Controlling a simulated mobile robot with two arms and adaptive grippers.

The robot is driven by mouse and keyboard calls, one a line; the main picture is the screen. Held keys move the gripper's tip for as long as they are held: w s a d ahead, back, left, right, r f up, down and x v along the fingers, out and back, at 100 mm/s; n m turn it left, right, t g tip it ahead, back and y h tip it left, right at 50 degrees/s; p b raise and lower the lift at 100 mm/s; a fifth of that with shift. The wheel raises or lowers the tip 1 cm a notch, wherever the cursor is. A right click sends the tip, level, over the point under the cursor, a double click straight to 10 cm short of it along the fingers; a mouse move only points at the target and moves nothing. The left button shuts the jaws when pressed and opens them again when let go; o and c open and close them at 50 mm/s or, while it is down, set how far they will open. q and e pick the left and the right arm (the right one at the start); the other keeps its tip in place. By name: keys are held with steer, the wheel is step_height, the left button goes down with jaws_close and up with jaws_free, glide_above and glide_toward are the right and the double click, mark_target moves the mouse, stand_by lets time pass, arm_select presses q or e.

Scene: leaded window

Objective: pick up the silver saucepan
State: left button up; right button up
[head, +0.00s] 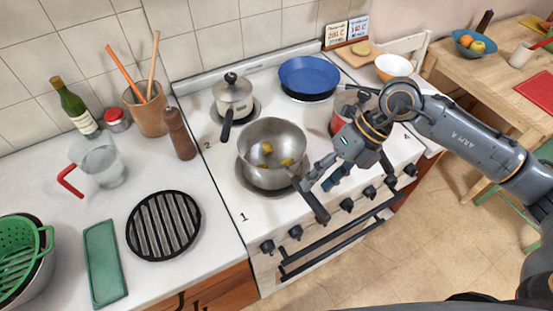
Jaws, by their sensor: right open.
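The silver saucepan (272,140) stands upright on the front left burner of the white stove, with a few yellow pieces inside. Its dark handle (317,207) points toward the front edge of the stove. My right gripper (315,184) comes in from the right and is open. Its fingers are at the handle close to the pan wall, and they partly cover it. I cannot tell whether they touch it. My left gripper is not in view.
A small lidded pot (233,94) and a blue pan (308,77) stand on the back burners. A red pot (339,122) is partly hidden behind my right gripper. A black grill plate (163,226) lies on the left counter. Knobs line the stove front.

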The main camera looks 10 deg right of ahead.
mark_target(310, 192)
steer(key=p+x, duration=0.2)
steer(key=x, duration=0.1)
steer(key=shift+s+a+f, duration=0.15)
steer(key=shift+s+a, duration=0.1)
steer(key=shift+a, duration=0.1)
steer(key=shift+a+f, duration=0.25)
steer(key=shift+f, duration=0.3)
steer(key=c, duration=1)
jaws_close()
steer(key=shift+r, duration=0.15)
